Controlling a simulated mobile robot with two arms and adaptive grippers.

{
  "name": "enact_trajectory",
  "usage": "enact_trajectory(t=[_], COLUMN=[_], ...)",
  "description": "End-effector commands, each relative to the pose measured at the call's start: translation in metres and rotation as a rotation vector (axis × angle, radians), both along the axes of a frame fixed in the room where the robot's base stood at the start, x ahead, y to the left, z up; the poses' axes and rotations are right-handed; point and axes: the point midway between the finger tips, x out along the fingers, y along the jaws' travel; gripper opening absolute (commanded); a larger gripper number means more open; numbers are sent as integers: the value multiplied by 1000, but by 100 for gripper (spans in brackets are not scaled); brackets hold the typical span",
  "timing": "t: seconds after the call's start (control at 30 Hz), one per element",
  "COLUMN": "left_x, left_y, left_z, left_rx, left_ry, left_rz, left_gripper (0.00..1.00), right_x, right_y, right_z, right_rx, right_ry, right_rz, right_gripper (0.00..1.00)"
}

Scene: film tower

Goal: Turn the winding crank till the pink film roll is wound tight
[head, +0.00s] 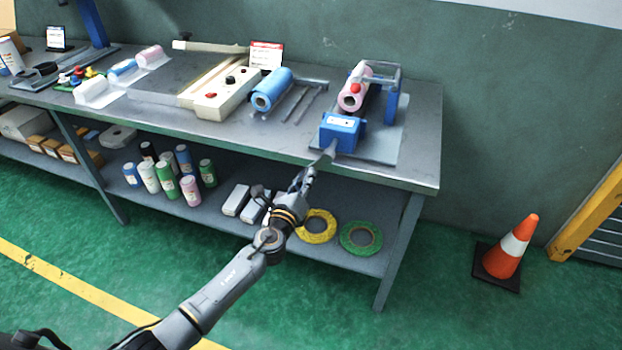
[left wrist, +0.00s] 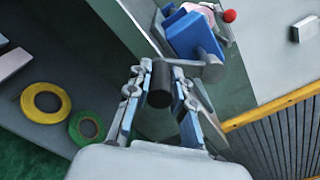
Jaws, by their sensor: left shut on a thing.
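The pink film roll (head: 349,101) lies in the winder at the right end of the bench, in the head view. The winder's blue housing (head: 342,126) stands in front of it, with a red knob (head: 355,88) above. In the left wrist view, a grey crank arm (left wrist: 207,69) runs from the blue housing (left wrist: 193,38) to a black grip, the winding crank's handle (left wrist: 160,84). My left gripper (left wrist: 158,96) is shut on this handle. In the head view my left gripper (head: 312,170) is at the bench's front edge. My right gripper is out of view.
A blue roll (head: 271,90) and a cream sealing device (head: 220,95) stand left of the winder. Rolls of yellow tape (head: 316,226) and green tape (head: 361,238) lie on the lower shelf. An orange cone (head: 510,247) stands on the floor at right.

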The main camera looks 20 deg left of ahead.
Motion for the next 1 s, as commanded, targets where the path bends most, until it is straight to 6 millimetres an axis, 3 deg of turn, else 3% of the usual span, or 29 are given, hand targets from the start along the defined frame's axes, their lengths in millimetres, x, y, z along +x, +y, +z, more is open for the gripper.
enact_trajectory(t=[0.4,1.0], left_x=[1,1], left_y=[14,17], left_z=[16,20], left_rx=[280,365], left_ry=[-8,-12], left_rz=[1,3], left_gripper=[0,0], right_x=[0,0], right_y=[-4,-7], right_z=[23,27], right_rx=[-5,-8], right_ry=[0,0], right_rz=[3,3], right_gripper=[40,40])
